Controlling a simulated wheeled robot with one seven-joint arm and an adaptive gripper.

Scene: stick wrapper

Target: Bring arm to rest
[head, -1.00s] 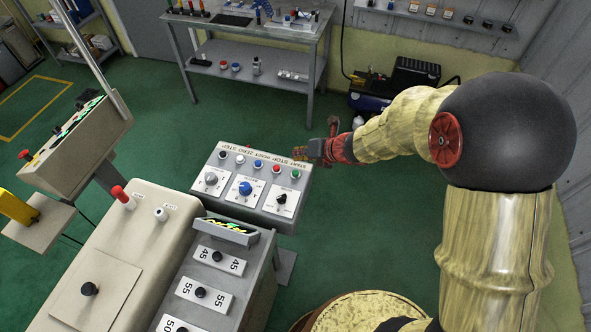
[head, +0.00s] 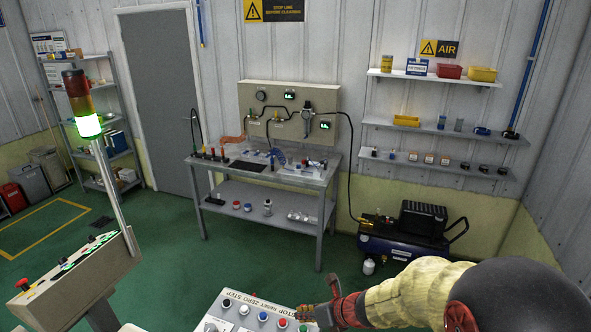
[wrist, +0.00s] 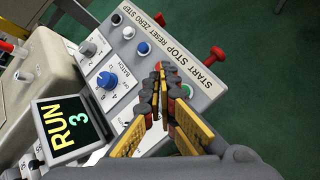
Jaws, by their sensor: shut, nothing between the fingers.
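My gripper (wrist: 161,72) is shut and empty in the wrist view, its fingertips together over the grey control panel (wrist: 187,62). I cannot tell whether the fingertips touch the panel. In the head view my gripper (head: 303,313) is at the bottom, at the right end of the panel (head: 252,300). The panel carries the words START, STOP, RESET, ZERO and STEP, several small buttons and a blue knob (wrist: 106,80). A display (wrist: 67,128) reads RUN 3. In the head view the signal tower (head: 88,127) glows green at its lowest section.
A metal workbench (head: 315,178) with tools stands at the back. A blue compressor (head: 400,243) sits right of it on the floor. A tilted console (head: 85,275) stands at the left. Green floor (head: 190,250) is open between the panel and the bench.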

